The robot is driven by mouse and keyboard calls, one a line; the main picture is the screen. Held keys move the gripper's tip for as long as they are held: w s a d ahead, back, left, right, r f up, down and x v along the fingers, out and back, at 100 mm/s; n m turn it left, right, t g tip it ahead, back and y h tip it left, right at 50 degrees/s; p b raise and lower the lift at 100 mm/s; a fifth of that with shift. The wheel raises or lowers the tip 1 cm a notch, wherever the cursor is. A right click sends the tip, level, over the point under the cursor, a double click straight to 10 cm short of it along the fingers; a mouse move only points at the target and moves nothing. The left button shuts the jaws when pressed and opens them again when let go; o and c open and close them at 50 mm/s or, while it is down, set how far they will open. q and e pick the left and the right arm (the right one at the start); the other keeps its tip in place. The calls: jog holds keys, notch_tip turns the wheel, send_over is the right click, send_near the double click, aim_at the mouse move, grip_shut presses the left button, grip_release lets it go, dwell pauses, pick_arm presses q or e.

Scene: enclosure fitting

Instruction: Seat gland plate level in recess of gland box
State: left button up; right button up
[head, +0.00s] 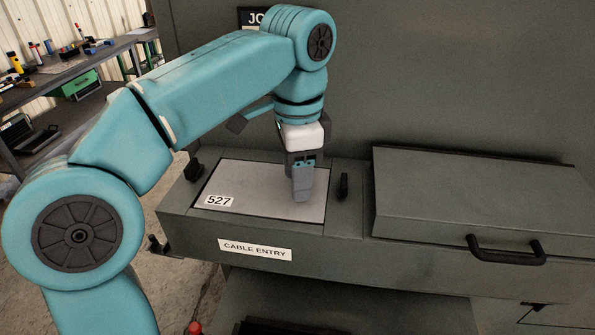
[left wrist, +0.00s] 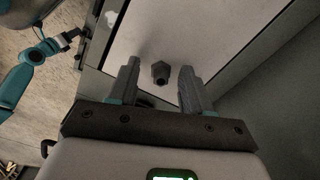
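The gland plate (head: 255,185), a flat grey sheet marked 527, lies in the recess of the gland box (head: 190,222), which is labelled CABLE ENTRY. A dark line shows around its edges; it looks about level, but I cannot tell whether it is fully down. My left gripper (head: 302,192) points down over the plate's right part. In the left wrist view a dark six-sided knob (left wrist: 161,72) stands on the plate (left wrist: 190,30), between and beyond the open left fingers (left wrist: 158,85), with gaps on both sides. A teal arm with a dark gripper (left wrist: 70,39), apparently my right, shows small there; its fingers are unclear.
Dark upright catches stand left (head: 194,170) and right (head: 343,186) of the plate. A closed grey lid with a black handle (head: 506,250) lies to the right. A tall grey cabinet wall (head: 450,80) rises behind. A workbench with tools (head: 70,65) stands at the far left.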

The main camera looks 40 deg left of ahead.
pick_arm(q)
jog(key=shift+w, duration=0.15)
jog(key=shift+w+r, duration=0.1)
jog(key=shift+w, duration=0.05)
notch_tip(320, 180, up, 12)
jog(key=p, duration=0.5)
jog(key=shift+f+p, duration=0.2)
jog(key=shift+p, duration=0.15)
